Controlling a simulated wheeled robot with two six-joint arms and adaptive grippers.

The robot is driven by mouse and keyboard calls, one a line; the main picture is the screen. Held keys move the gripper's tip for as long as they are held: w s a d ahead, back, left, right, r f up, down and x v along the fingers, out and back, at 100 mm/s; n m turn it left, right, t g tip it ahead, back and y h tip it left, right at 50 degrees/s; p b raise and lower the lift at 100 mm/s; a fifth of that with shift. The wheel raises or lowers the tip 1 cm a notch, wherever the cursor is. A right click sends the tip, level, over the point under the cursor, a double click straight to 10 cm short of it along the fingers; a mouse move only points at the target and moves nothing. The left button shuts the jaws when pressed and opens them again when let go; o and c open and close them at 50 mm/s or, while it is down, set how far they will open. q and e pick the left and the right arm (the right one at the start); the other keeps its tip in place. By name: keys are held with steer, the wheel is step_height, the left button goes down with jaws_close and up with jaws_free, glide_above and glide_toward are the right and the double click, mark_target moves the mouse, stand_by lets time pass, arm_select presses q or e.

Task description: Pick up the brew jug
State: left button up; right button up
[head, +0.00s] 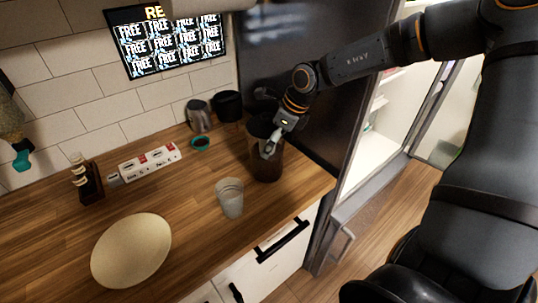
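A tall dark brown, see-through container, which looks like the brew jug (266,165), stands upright on the wooden counter near its right end, beside the dark panel. My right gripper (269,148) reaches down to it from the upper right. Its pale fingertips overlap the jug's upper part and hide some of its rim. I cannot tell whether the fingers are closed on the jug wall or only beside it. The jug's base appears to rest on the counter. My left gripper is not identifiable in the head view.
A clear cup (230,198) stands in front of the jug. A beige plate (131,250), a white-red box (150,162) and a bottle rack (86,180) are left.

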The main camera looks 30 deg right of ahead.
steer(key=shift+s, duration=0.1)
steer(key=c, duration=1.5)
steer(key=shift+r, duration=0.15)
